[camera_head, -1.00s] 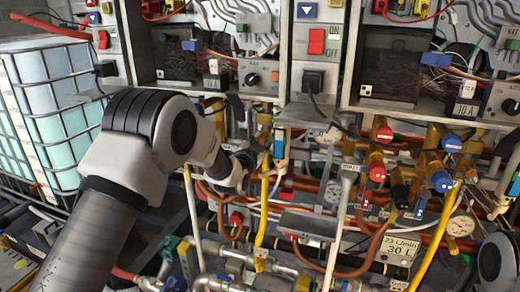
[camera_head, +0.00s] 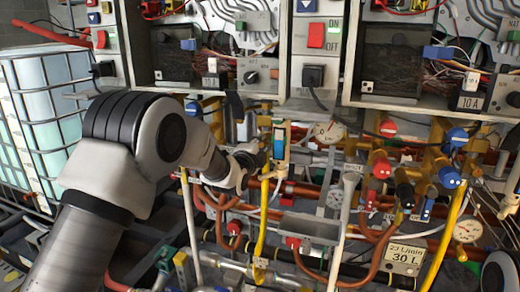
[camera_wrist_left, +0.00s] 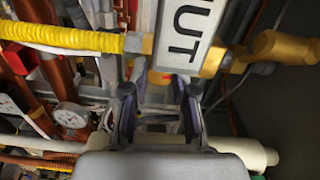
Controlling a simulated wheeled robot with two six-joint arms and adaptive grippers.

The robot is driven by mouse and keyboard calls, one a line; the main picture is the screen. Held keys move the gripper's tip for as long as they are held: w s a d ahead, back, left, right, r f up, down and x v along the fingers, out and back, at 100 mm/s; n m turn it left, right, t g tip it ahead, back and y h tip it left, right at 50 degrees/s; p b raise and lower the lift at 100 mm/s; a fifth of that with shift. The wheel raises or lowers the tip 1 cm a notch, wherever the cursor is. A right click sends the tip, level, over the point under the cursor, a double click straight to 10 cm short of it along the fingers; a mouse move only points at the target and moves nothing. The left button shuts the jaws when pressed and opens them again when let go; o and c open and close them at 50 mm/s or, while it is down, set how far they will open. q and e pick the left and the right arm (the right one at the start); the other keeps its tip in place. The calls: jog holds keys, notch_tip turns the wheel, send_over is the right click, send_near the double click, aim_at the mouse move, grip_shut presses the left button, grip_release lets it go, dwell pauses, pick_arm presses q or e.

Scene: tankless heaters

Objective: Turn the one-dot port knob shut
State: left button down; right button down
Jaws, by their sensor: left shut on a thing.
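My left gripper (camera_head: 258,160) reaches in from the left to the pipework below the left heater. It also shows in the left wrist view (camera_wrist_left: 158,90), its two dark fingers a short way apart. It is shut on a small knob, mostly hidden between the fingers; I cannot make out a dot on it. A red-orange piece (camera_wrist_left: 160,77) shows just beyond the fingertips. A white sign reading OUT (camera_wrist_left: 190,35) is close by the fingers.
Red knobs (camera_head: 381,166) and blue knobs (camera_head: 449,177) sit on brass valves to the right. Yellow hoses (camera_head: 262,220) and copper pipes crowd the space. A caged tank (camera_head: 45,110) stands at left.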

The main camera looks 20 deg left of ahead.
pick_arm(q)
jog(key=shift+r+m, duration=0.1)
jog(key=shift+m, duration=0.4)
jog(key=c, duration=1.2)
grip_release()
jog(key=shift+o, duration=1.3)
jog(key=shift+w, duration=0.1)
jog(key=s, duration=1.2)
jog(key=shift+a, duration=0.2)
